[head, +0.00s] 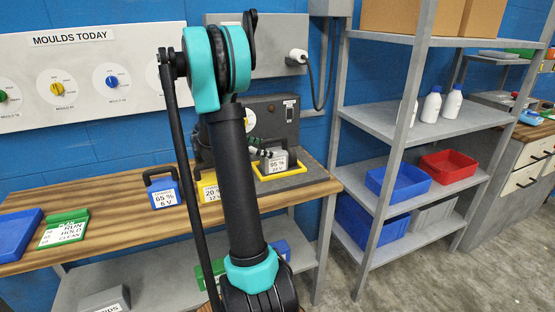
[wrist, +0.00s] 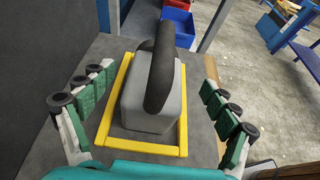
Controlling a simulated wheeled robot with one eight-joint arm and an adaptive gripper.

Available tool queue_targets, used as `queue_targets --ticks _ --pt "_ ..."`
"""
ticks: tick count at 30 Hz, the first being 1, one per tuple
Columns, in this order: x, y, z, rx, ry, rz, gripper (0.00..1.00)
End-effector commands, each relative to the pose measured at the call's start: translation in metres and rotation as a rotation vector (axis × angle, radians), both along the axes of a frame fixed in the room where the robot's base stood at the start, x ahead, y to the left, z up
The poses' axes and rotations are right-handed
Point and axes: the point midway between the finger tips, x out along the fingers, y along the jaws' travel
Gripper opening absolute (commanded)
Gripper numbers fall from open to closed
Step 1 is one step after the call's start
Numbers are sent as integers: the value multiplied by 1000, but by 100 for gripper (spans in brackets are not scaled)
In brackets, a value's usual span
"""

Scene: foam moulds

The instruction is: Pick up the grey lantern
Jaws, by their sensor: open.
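The grey lantern (head: 275,165) is a box with a dark handle and a white label reading about 95 % and 24 V. It stands upright inside a yellow square frame (head: 303,167) on a grey base at the right end of the wooden bench. In the wrist view the lantern (wrist: 133,108) sits below my gripper, its black handle standing up across the middle, with the yellow frame (wrist: 155,149) around it. My gripper (wrist: 157,80) is open, one green finger on each side of the lantern, apart from it. In the head view my arm partly hides the gripper.
A yellow lantern (head: 209,190) and a blue lantern (head: 164,192) stand on the bench to the left. A dark upright panel (head: 280,115) rises behind the grey one. A metal shelf with blue (head: 398,181) and red bins (head: 448,166) stands to the right.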

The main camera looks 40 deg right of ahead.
Motion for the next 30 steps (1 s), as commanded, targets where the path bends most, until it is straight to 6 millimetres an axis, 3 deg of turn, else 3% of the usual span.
queue_targets --ticks 10,18,30 --pt "-7 -40 -18 0 0 -3 88" --pt "-7 -44 -20 0 0 0 88" --pt "-7 -44 -20 0 0 0 40"
